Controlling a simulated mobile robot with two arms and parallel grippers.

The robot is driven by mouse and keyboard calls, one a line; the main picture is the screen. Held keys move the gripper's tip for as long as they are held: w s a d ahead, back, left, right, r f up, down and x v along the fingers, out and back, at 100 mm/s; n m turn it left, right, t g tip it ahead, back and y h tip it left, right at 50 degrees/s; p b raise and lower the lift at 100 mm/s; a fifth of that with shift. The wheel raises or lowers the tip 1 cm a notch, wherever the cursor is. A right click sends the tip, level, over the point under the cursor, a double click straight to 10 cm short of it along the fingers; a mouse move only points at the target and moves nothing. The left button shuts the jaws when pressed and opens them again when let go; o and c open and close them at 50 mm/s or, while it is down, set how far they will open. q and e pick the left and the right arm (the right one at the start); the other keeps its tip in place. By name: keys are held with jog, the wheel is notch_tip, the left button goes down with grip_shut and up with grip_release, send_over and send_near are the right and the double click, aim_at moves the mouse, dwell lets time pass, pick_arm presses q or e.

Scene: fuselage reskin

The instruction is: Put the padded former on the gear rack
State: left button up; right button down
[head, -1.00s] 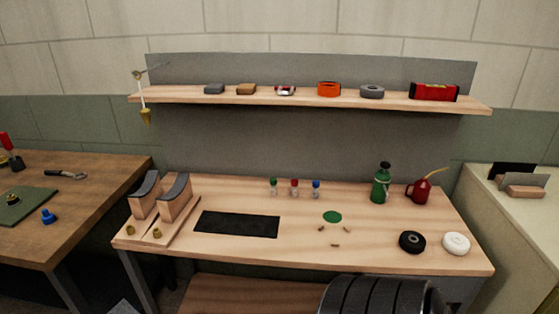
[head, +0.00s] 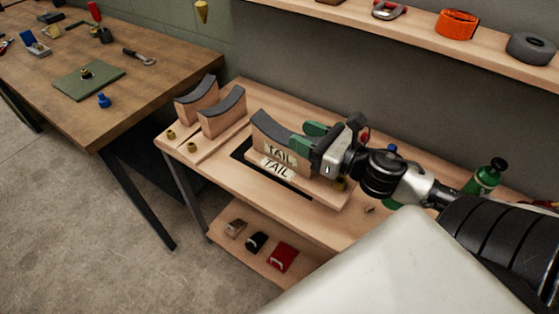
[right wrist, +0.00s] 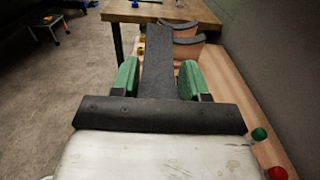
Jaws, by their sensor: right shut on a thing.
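The padded former (head: 262,128) is a wooden block with a dark curved pad on top and "TAIL" labels on its front. My right gripper (head: 318,142) is shut on it, with green fingers at the pad's right end. In the right wrist view the former's dark pad (right wrist: 160,75) lies between the green fingers (right wrist: 160,82). It is over the black mat (head: 242,150); I cannot tell whether it touches. Left of it, two similar padded saddles (head: 222,112) stand on the bench. I cannot tell for certain which thing is the gear rack. My left gripper is not in view.
The low shelf (head: 225,256) under the bench holds a brown, a black and a red item (head: 283,257). A brown table (head: 95,105) with tools stands left, beyond a gap. A green bottle (head: 486,178) stands right. An upper shelf (head: 420,22) overhangs the bench.

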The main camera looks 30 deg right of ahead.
jog(key=shift+w+r, duration=0.2)
jog(key=shift+r, duration=0.2)
jog(key=shift+w+y, duration=0.3)
jog(key=w+d+f, duration=0.1)
jog(key=w+f, duration=0.9)
jog(key=shift+w+d+f, duration=0.35)
jog(key=shift+w+f, duration=0.05)
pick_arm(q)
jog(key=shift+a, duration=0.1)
pick_arm(e)
jog(key=c, duration=0.6)
grip_release()
jog(key=shift+s+f, duration=0.1)
jog(key=shift+f, duration=0.05)
jog(key=shift+o, duration=0.2)
